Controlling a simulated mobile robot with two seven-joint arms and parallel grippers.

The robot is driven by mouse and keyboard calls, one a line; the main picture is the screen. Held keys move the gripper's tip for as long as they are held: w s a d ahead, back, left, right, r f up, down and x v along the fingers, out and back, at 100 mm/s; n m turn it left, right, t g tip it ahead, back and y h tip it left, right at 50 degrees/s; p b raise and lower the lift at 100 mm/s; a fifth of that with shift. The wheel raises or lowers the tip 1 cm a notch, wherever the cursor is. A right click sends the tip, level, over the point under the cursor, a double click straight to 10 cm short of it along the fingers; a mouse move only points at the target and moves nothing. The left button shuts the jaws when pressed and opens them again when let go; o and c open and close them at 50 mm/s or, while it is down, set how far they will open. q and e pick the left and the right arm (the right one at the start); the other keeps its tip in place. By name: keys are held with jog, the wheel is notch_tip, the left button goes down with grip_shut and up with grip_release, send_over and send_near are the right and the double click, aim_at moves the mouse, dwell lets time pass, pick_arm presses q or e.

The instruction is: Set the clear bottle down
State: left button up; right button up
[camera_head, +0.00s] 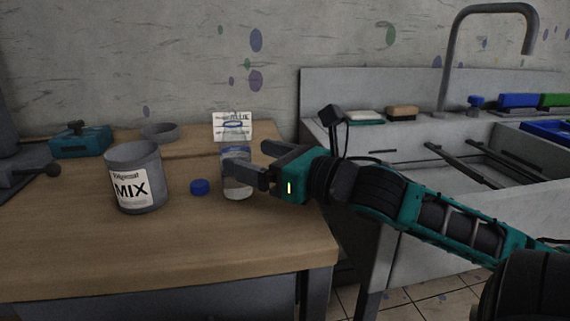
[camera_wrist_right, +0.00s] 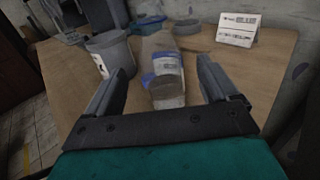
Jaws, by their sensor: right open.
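The clear bottle (camera_head: 237,187) stands upright on the wooden table, with a blue band near its top. It also shows in the right wrist view (camera_wrist_right: 167,92), between the fingers. My right gripper (camera_head: 247,165) reaches in from the right and is open around the bottle, one finger on each side. In the wrist view gaps show between the bottle and both fingers. A finger hides part of the bottle in the head view. A blue cap (camera_head: 200,187) lies on the table just left of the bottle. My left gripper is not in view.
A grey MIX container (camera_head: 134,178) stands left of the cap. A white label card (camera_head: 232,127) stands behind the bottle, and a grey ring-shaped dish (camera_head: 159,133) and teal device (camera_head: 81,141) are at the back. The front of the wooden table (camera_head: 170,245) is clear. A sink (camera_head: 400,147) is at right.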

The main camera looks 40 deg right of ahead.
jog(key=shift+v, duration=0.8)
jog(key=shift+s+d+r+p, duration=0.1)
jog(key=shift+s+p, duration=0.25)
jog(key=shift+p, duration=0.1)
jog(key=p, duration=0.1)
jog(key=s+p, duration=0.1)
jog(key=shift+d+r+p, duration=0.15)
jog(key=shift+r+p, duration=0.05)
jog(key=shift+p, duration=0.2)
jog(key=shift+s+d+f+p, duration=0.1)
jog(key=shift+s+p, duration=0.4)
jog(key=shift+p, duration=0.25)
jog(key=shift+s+f+p, duration=0.15)
jog(key=shift+s+p, duration=0.2)
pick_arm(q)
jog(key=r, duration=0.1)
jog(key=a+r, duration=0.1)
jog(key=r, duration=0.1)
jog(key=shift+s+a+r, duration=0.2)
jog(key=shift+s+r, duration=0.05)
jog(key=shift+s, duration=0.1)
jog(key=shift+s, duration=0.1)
